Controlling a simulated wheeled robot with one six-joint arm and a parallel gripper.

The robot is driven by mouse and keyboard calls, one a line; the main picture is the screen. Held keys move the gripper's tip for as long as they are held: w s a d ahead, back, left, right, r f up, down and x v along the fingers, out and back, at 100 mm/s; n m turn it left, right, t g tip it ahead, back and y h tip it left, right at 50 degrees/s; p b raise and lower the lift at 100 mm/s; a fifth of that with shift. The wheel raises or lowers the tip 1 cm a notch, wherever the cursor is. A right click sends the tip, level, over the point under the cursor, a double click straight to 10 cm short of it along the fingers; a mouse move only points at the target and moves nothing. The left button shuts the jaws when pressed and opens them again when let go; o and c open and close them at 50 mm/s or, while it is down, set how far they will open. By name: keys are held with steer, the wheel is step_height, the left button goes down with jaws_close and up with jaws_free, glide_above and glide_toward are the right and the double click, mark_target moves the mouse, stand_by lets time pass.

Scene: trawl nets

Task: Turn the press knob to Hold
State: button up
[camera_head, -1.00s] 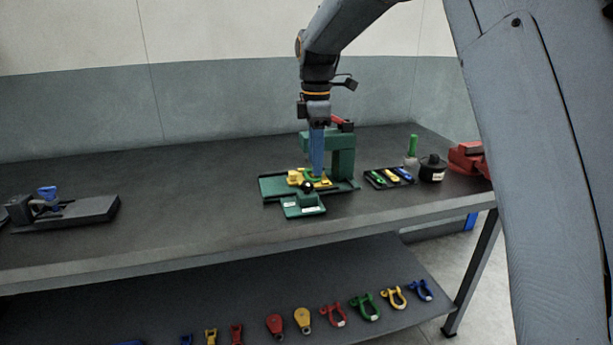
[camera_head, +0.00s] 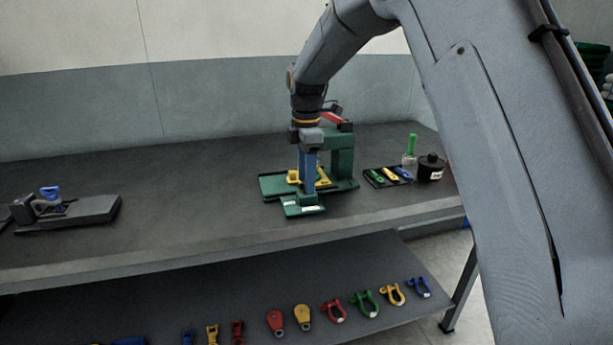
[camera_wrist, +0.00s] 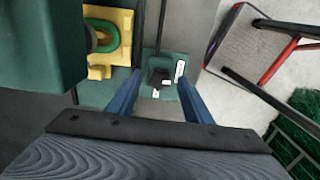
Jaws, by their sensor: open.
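The green press (camera_head: 342,160) stands on the workbench. Its front control block (camera_head: 300,209) carries white labels, too small to read. The black knob (camera_wrist: 160,77) sits on that block in the wrist view, between the two blue fingers; its pointer direction is unclear. My gripper (camera_head: 308,192) points down over the block in the head view, where its fingers hide the knob. In the wrist view my gripper (camera_wrist: 160,100) is open, with one finger on each side of the knob and no clear contact. A yellow fixture (camera_wrist: 123,30) holding a green shackle (camera_wrist: 103,38) is left of the knob.
The press's red handle (camera_head: 334,118) rises behind my wrist. Right of the press are a tray of coloured tools (camera_head: 387,176) and a black round container (camera_head: 431,168). A grey fixture (camera_head: 85,210) lies far left. The bench between is clear.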

steer(key=c, duration=1.1)
steer(key=shift+o, duration=0.2)
steer(key=m+p, duration=0.2)
steer(key=m, duration=0.2)
steer(key=shift+r, duration=0.1)
steer(key=m+p, duration=0.1)
steer(key=m, duration=0.4)
steer(key=shift+p, duration=0.35)
steer(key=m+p, duration=0.1)
steer(key=m, duration=0.3)
steer(key=shift+m, duration=0.3)
steer(key=shift+m+p, duration=0.45)
steer(key=shift+m, duration=1.75)
